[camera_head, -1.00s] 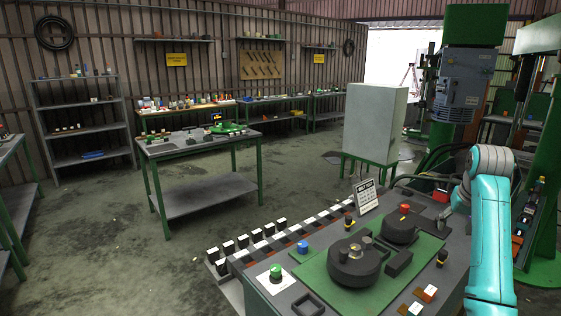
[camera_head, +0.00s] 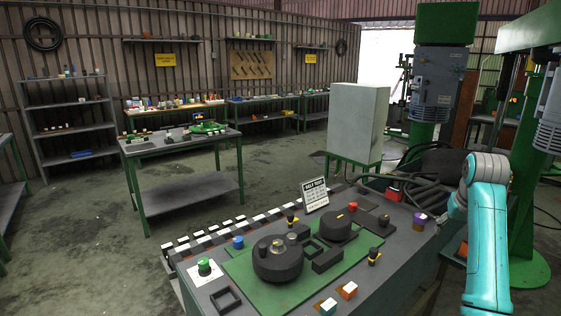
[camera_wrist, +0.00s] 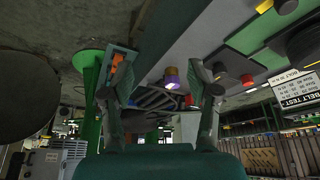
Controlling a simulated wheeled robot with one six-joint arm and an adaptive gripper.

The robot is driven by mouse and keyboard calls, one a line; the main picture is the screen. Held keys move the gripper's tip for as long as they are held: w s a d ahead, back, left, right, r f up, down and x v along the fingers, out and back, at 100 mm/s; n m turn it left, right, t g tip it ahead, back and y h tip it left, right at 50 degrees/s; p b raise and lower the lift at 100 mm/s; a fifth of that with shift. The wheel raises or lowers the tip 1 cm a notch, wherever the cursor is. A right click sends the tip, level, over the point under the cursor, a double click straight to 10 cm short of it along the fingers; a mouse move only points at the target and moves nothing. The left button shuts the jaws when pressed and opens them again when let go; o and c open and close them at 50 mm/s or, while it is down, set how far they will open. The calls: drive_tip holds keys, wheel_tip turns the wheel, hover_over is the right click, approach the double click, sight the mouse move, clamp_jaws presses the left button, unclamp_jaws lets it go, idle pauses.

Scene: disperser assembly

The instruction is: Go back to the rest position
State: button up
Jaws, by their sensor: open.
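My gripper (camera_wrist: 153,85) is in the wrist view, with its two fingers spread apart and nothing between them. The wrist picture is upside down, so the workbench shows along its top right. A purple-topped cylinder (camera_wrist: 171,75) on the bench shows beyond the fingers, apart from them. In the head view my teal arm rises at the right, beside the workbench (camera_head: 405,262), and the gripper itself is hidden. The same purple-topped cylinder (camera_head: 419,221) stands at the bench's right edge.
The workbench carries a green plate (camera_head: 245,268) with black round parts, a "BELT TEST" sign (camera_head: 315,195), and coloured buttons and blocks. A pale cabinet (camera_head: 357,122) stands behind it. A green column machine (camera_head: 440,90) is at the back right. Open floor (camera_head: 90,240) lies left.

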drive_tip(key=s+a+f+t, duration=0.15)
drive_tip(key=a+f, duration=0.25)
drive_tip(key=f, duration=0.8)
drive_tip(key=s+a+f+t, duration=0.1)
drive_tip(key=s+a+f, duration=0.25)
drive_tip(key=f, duration=0.85)
drive_tip(key=s+a+f+n+t, duration=0.1)
drive_tip(key=s+a+f, duration=0.4)
drive_tip(key=s+f, duration=0.3)
drive_tip(key=s+a+f+n+t, duration=0.1)
drive_tip(key=s+a+f+t, duration=0.1)
drive_tip(key=s+a+f, duration=0.45)
drive_tip(key=s+a+r+n+t, duration=0.1)
drive_tip(key=s+a, duration=0.2)
drive_tip(key=s, duration=0.9)
drive_tip(key=s+a+t, duration=0.2)
drive_tip(key=s+a, duration=0.1)
drive_tip(key=s, duration=0.9)
drive_tip(key=s+a+r+n+t+y, duration=0.1)
drive_tip(key=s+a+r+t, duration=0.1)
drive_tip(key=s+r, duration=1.4)
drive_tip(key=shift+s+a+y, duration=0.3)
drive_tip(key=shift+s+a, duration=0.05)
drive_tip(key=shift+s, duration=0.05)
